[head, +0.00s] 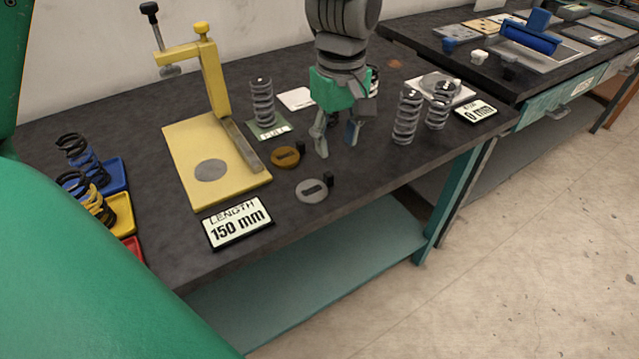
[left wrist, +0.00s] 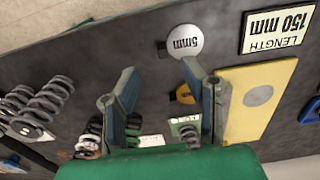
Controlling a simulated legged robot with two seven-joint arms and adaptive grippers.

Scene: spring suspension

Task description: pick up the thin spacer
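Two flat slotted discs with black tabs lie on the dark bench: a grey one (head: 312,190) and an orange-brown one (head: 285,157). In the left wrist view the grey disc (left wrist: 184,34) reads "5mm", beyond the fingertips. The orange disc (left wrist: 184,97) is partly hidden by a finger there, and its marking is not readable, so I cannot compare thicknesses. My left gripper (head: 336,147) is open and empty, pointing down above the bench, right of both discs; its spread fingers also show in the left wrist view (left wrist: 158,72). My right gripper is not in view.
A yellow press stand (head: 190,160) is left of the discs, with a "LENGTH 150 mm" sign (head: 238,222) in front. A grey spring (head: 262,100) stands behind; two more springs (head: 406,115) stand right of the gripper. Coloured trays (head: 118,212) with springs sit at left.

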